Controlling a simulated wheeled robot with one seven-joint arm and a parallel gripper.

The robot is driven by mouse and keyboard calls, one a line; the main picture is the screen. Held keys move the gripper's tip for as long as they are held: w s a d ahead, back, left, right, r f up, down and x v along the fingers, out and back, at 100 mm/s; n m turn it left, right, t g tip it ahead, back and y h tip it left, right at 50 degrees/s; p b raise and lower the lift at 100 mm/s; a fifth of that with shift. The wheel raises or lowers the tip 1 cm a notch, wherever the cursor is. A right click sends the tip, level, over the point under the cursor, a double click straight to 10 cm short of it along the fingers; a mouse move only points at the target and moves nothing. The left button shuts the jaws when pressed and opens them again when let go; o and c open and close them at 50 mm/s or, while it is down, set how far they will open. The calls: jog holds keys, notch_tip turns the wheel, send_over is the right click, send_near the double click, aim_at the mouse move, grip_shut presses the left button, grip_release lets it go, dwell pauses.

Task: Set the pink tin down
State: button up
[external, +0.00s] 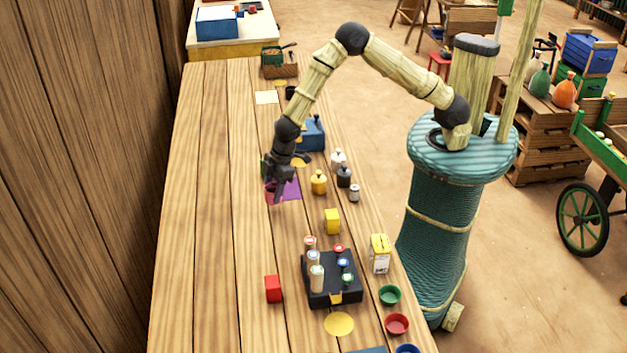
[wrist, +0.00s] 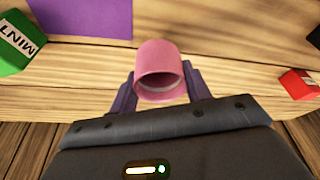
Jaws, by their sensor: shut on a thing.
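The pink tin (external: 271,193) is held at the end of my arm, over the wooden counter beside a purple mat. In the wrist view the pink tin (wrist: 160,72) sits between the two fingers of my gripper (wrist: 160,90), which is shut on it. In the external view my gripper (external: 275,185) points down toward the counter. I cannot tell whether the tin's bottom touches the counter.
The purple mat (wrist: 85,16) lies near the tin, with a green MINT box (wrist: 16,42) to its left. A red box (wrist: 298,84) lies to the right. In the external view, a yellow pot (external: 319,182), yellow block (external: 332,221) and black rack (external: 332,290) stand on the counter. Its left part is clear.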

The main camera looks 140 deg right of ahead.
jog(key=shift+f, duration=0.1)
jog(key=shift+f, duration=1.8)
jog(key=shift+f, duration=0.15)
jog(key=o, duration=1)
jog(key=shift+c, duration=0.2)
jog(key=v, duration=1.2)
